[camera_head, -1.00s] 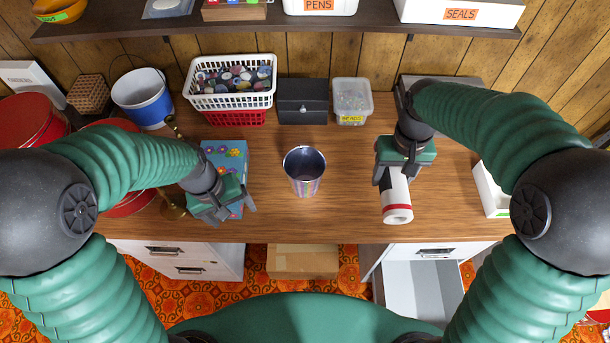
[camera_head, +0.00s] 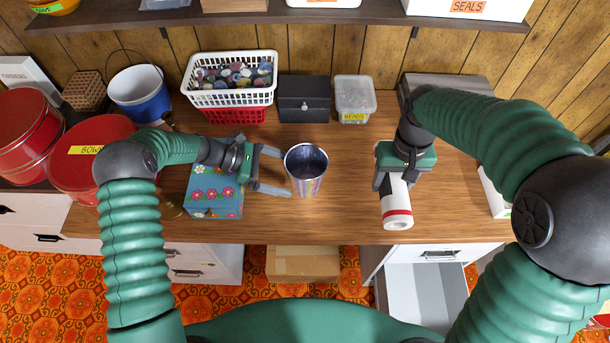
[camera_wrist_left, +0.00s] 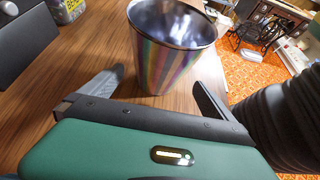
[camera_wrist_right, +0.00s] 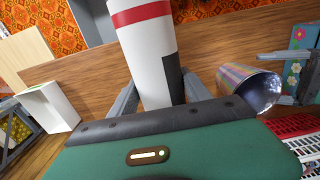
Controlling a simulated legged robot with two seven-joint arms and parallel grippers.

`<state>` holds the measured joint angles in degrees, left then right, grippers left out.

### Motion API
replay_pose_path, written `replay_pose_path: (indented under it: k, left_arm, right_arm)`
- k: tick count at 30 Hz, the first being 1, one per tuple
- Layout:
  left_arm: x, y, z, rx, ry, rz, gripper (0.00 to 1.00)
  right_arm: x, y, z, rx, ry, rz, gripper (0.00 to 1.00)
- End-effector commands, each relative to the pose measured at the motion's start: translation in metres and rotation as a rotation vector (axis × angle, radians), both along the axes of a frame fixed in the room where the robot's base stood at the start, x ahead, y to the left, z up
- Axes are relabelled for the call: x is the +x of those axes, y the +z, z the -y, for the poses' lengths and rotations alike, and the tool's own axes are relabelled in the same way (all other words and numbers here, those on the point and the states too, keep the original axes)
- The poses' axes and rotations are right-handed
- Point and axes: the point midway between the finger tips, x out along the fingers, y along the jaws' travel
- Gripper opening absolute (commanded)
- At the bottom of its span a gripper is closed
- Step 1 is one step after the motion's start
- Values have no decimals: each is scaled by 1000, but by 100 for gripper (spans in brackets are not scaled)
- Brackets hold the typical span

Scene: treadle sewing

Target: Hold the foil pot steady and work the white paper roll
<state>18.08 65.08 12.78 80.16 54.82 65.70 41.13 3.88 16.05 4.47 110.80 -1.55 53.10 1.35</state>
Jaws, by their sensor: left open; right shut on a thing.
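The foil pot (camera_head: 306,176) is a shiny, striped, open-topped cup standing upright on the wooden table (camera_head: 345,215). It also shows in the left wrist view (camera_wrist_left: 165,60). My left gripper (camera_head: 276,172) is open, its fingers pointing at the pot from the left; in the left wrist view the pot stands just ahead of and between the fingertips. The white paper roll (camera_head: 396,207) has a red band near its front end and a dark patch seen in the right wrist view (camera_wrist_right: 150,60). My right gripper (camera_head: 393,182) is shut on the roll.
A blue flowered box (camera_head: 215,193) sits under my left wrist. Behind stand a white basket (camera_head: 232,97), a black box (camera_head: 304,105) and a clear bead tub (camera_head: 354,97). Red tins (camera_head: 88,150) stand at left. The table between pot and roll is clear.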

Motion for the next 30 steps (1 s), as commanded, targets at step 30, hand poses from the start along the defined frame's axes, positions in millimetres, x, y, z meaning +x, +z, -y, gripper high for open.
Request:
replay_pose_path:
  k: [30]
  left_arm:
    - [0,-32,58,3,-2,1,66]
  right_arm:
    - [0,-19,0,0,0,0,6]
